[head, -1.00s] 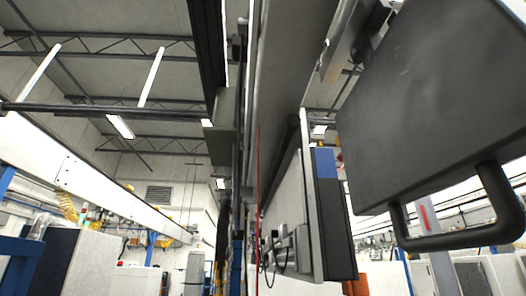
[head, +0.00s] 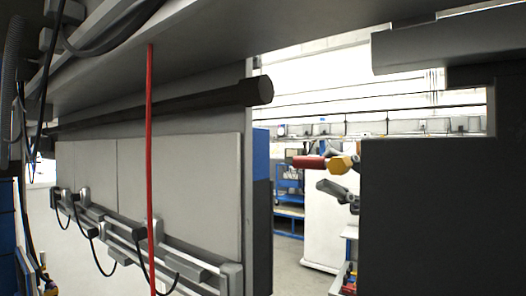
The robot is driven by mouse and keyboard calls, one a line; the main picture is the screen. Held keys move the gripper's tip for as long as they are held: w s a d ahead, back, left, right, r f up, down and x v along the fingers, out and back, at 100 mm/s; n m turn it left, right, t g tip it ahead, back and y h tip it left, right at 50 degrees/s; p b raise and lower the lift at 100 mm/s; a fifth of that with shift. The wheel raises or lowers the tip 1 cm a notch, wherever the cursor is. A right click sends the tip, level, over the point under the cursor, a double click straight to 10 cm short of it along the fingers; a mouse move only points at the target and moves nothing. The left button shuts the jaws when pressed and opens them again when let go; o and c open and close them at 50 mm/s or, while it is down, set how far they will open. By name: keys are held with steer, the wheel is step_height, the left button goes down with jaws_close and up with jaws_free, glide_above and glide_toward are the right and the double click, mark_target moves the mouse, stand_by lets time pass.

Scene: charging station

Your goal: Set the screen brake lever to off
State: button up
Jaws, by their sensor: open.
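In the head view, a large dark panel (head: 430,220) fills the lower right and may be the screen's body. I cannot make out the screen brake lever for certain, or whether it is on or off. Left of the dark panel's edge are a short red cylinder (head: 309,162) and a yellow block-like part (head: 342,165), with small dark grey parts (head: 336,190) below them. I cannot tell what these belong to. I do not recognise my gripper anywhere in this view.
A thin red cord (head: 150,170) hangs at the left in front of light grey panels (head: 195,190). A black bar (head: 180,105) crosses above them. Behind are a blue cart (head: 288,205) and a white cabinet (head: 322,230). Open floor shows between.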

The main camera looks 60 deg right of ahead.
mark_target(302, 159)
steer(key=p+x, duration=0.1)
steer(key=x, duration=0.6)
jaws_close()
